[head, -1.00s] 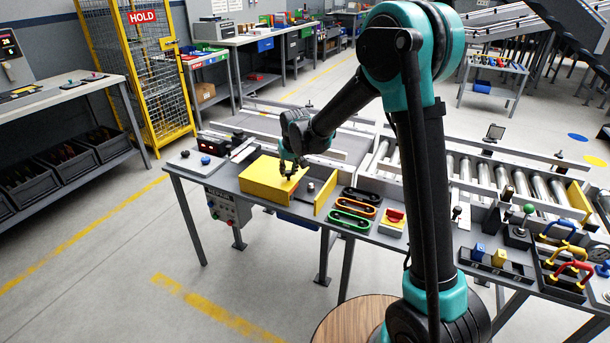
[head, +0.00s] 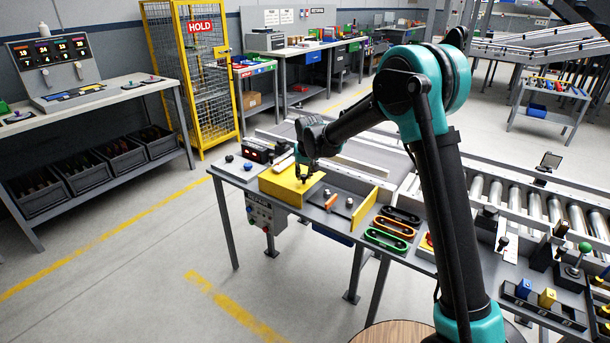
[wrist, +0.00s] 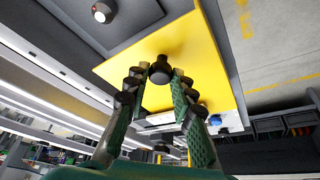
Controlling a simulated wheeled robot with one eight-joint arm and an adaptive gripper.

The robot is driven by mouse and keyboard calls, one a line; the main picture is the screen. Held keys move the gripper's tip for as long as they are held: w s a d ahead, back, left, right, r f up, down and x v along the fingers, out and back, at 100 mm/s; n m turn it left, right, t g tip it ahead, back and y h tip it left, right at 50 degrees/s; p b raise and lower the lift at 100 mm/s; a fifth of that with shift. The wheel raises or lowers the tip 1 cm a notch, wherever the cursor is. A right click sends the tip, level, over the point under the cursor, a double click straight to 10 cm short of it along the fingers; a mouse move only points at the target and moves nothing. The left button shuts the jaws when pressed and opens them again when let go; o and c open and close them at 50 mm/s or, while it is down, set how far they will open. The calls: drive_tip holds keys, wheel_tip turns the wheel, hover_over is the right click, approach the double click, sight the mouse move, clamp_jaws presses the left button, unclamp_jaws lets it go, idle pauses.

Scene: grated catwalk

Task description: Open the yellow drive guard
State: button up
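The yellow drive guard (head: 277,188) is a box-like sliding cover on the near bench's left part; its yellow top (wrist: 222,72) fills the middle of the wrist view. A black knob (wrist: 160,68) stands on it. My gripper (head: 304,180) is over the guard, and in the wrist view its fingertips (wrist: 160,76) close around the knob from both sides. Right of the guard is an uncovered grey bay (head: 335,200) with an orange bar (head: 331,201) and a pale knob (head: 349,202); an upright yellow plate (head: 364,210) bounds it.
Black, orange and green oblong loops (head: 388,231) lie right of the yellow plate. A box with a red display (head: 258,151) stands behind the guard at left. A control box (head: 264,212) hangs below the bench front. A roller conveyor (head: 530,205) runs at right.

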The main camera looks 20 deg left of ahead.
drive_tip(key=o, duration=0.4)
drive_tip(key=v, duration=1.2)
drive_tip(key=shift+w, duration=0.1)
drive_tip(key=s+d+f+m+h, duration=0.1)
drive_tip(key=s+d, duration=0.3)
drive_tip(key=d, duration=0.9)
drive_tip(key=s+d+f+m, duration=0.15)
drive_tip(key=s+d, duration=0.35)
drive_tip(key=d, duration=0.8)
drive_tip(key=s+d+f, duration=0.3)
drive_tip(key=s+d, duration=0.2)
drive_tip(key=s, duration=0.1)
drive_tip(key=s+d+f+m, duration=0.1)
drive_tip(key=s+d+f, duration=0.2)
drive_tip(key=s+d, duration=0.3)
drive_tip(key=s+d+f+m+h, duration=0.1)
drive_tip(key=s+d+f, duration=0.3)
drive_tip(key=s, duration=0.4)
drive_tip(key=shift+s+d, duration=0.25)
drive_tip(key=shift+d, duration=0.45)
